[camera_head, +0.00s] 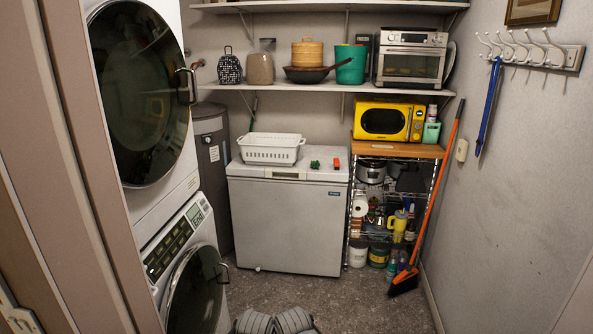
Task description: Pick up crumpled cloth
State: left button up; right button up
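I see no clearly recognisable crumpled cloth. A small green object (314,164) of irregular shape lies on the lid of the white chest freezer (287,222); it is too small to tell what it is. A small red object (336,163) lies just right of it. Two grey ribbed rounded shapes (273,323) show at the bottom edge, cut off by the frame; I cannot tell what they are. Neither of my grippers is recognisable in the view.
A stacked washer (188,270) and dryer (150,110) stand at left, doors shut. A white basket (270,149) sits on the freezer. A rack (387,210) with a yellow microwave (384,122) and an orange broom (432,205) are at right. The middle floor (350,300) is clear.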

aim_at(316, 164)
jog(key=i+l+z, duration=0.25)
jog(key=i, duration=0.6)
jog(key=i+z, duration=0.3)
jog(key=i, duration=0.5)
jog(key=i+l+u, duration=0.2)
jog(key=i+u, duration=0.2)
jog(key=i, duration=0.45)
jog(key=i+l+u, duration=0.45)
jog(key=i, duration=0.35)
jog(key=i+l+u, duration=0.4)
jog(key=i+l, duration=0.25)
